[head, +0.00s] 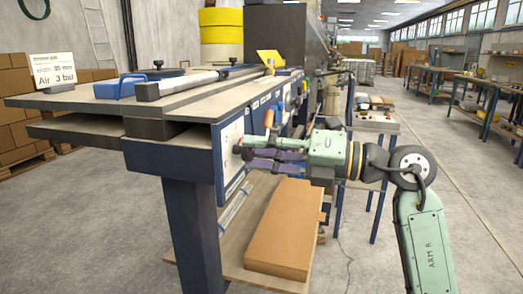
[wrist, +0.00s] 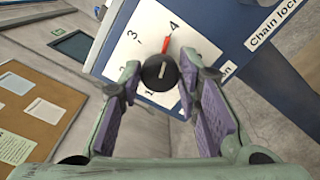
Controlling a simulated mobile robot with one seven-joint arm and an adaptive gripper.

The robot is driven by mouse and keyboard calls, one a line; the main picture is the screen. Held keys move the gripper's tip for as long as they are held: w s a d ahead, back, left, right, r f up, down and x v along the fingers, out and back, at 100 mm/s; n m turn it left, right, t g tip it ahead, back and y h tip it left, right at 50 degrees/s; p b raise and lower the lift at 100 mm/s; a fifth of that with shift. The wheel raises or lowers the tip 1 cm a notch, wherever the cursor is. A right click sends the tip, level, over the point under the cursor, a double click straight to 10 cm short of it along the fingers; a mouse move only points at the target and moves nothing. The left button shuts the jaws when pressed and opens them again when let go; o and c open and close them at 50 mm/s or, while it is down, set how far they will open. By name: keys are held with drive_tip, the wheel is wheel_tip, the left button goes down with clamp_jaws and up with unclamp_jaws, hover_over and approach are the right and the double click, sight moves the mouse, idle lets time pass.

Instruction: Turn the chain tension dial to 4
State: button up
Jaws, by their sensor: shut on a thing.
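The chain tension dial (wrist: 160,72) is a round black knob with a red pointer on a white scale plate (wrist: 140,43). In the wrist view its red pointer points up, close to the 4, perhaps slightly toward the 3 side. The marks 3, 2 and 1 also show. My gripper (wrist: 160,76) has one finger on each side of the knob and is shut on it. In the head view my gripper (head: 244,156) reaches left to the white panel (head: 229,148) on the blue machine end, and its fingers largely hide the knob.
An orange-handled part (head: 269,118) stands just above my gripper. A blue panel with a chain lock label (wrist: 272,28) lies beside the dial. A cardboard box (head: 282,230) lies on the lower shelf. A sign reading Air 3 bar (head: 53,69) stands on the bench top.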

drive_tip(key=shift+m, duration=0.4)
drive_tip(key=o, duration=1.1)
drive_tip(key=v, duration=1.2)
